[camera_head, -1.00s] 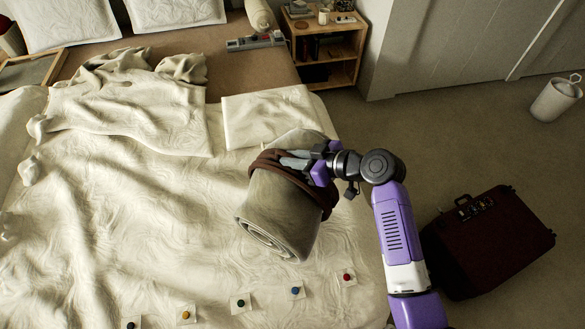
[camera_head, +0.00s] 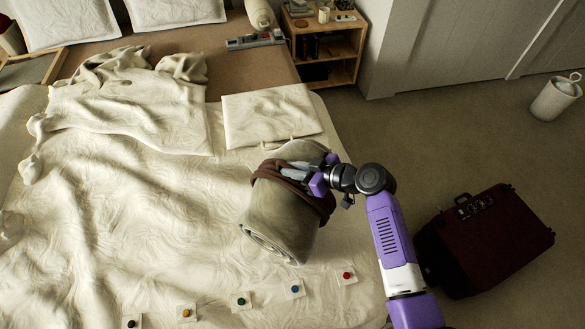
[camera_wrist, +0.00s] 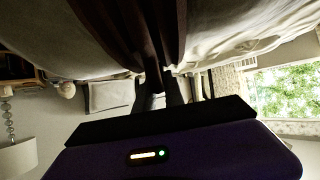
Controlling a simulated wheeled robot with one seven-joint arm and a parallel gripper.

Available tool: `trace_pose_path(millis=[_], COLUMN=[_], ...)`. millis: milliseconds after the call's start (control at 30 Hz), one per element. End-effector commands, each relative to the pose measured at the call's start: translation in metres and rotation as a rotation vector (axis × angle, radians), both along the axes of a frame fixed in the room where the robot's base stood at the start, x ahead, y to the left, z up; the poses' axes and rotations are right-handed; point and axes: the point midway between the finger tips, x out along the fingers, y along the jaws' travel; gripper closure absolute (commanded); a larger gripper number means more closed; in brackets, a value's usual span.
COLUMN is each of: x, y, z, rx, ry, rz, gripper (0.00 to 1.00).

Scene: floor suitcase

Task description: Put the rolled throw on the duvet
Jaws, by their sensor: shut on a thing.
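The rolled throw (camera_head: 280,217) is a thick grey-beige roll with a dark brown strap (camera_head: 268,171) around it. It is over the cream quilted duvet (camera_head: 130,230), near the bed's right side; I cannot tell if its underside touches the duvet. My gripper (camera_head: 298,172) is shut on the throw at its strap, from the upper right. In the wrist view the brown strap (camera_wrist: 165,35) runs down between the fingers, with the pale roll filling the upper left. The fingertips are partly hidden against the strap.
A folded cream cloth (camera_head: 270,115) lies behind the throw. Several small colored knobs on white squares, one red (camera_head: 346,275), line the duvet's front. A dark red suitcase (camera_head: 490,240) is on the floor at right. A wooden nightstand (camera_head: 327,50) stands at the back.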

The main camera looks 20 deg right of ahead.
Motion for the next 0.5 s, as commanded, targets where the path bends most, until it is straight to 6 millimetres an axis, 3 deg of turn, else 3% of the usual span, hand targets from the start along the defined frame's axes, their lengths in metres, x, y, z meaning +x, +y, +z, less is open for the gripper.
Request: trace_pose_path(millis=[33, 67, 133, 500], x=[0.0015, 0.0, 0.0, 0.0], y=[-0.0003, -0.0001, -0.0001, 0.0], z=[0.0005, -0.0011, -0.0009, 0.001], rx=[0.001, 0.0, 0.0, 0.0], ry=[-0.006, 0.0, 0.0, 0.0], rz=[-0.001, 0.0, 0.0, 0.0], gripper=[1.0, 0.81, 0.67, 0.65])
